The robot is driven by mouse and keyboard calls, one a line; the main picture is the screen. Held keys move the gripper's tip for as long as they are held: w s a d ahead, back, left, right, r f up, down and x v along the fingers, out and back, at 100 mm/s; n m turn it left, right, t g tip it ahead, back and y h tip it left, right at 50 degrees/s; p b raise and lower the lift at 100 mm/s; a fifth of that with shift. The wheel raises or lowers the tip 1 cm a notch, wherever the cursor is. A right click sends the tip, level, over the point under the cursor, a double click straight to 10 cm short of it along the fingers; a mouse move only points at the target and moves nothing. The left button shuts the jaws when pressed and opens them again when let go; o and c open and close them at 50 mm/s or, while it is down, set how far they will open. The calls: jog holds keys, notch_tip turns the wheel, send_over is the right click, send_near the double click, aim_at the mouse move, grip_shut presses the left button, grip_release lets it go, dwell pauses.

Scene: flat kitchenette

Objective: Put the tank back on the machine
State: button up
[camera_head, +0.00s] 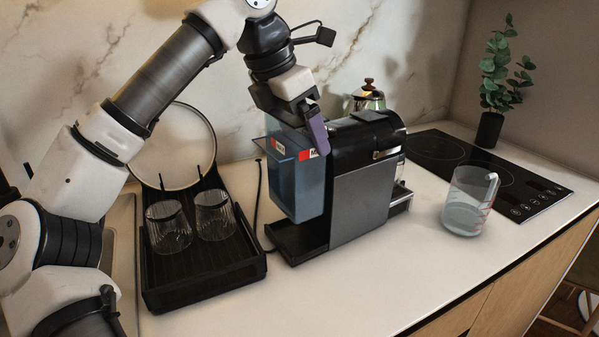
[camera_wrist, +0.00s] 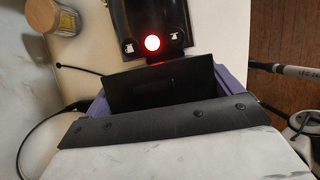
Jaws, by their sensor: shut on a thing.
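The tank (camera_head: 296,190) is a blue, see-through box, held upright at the left end of the black and grey coffee machine (camera_head: 362,200). It is over the machine's low black base (camera_head: 290,245); I cannot tell whether its bottom touches it. My gripper (camera_head: 304,138) is shut on the tank's top from above, one purple finger showing in front. In the wrist view, a dark panel, seemingly the tank's top (camera_wrist: 160,85), lies between my purple fingers (camera_wrist: 165,97). The machine's top with a lit red button (camera_wrist: 152,43) is just beyond it. The tank's far side is hidden.
A black drying rack (camera_head: 205,280) with two glasses and a round plate stands left of the machine. A measuring jug (camera_head: 468,205) stands to the right, near the black hob (camera_head: 480,165). The marble wall (camera_head: 330,60) is close behind. The front counter is clear.

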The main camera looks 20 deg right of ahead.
aim_at(277, 120)
jog(key=shift+f, duration=3.8)
jog(key=shift+f, duration=0.1)
jog(key=o, duration=1.8)
jog(key=shift+c, duration=0.2)
jog(key=v, duration=1.2)
jog(key=shift+s, duration=0.1)
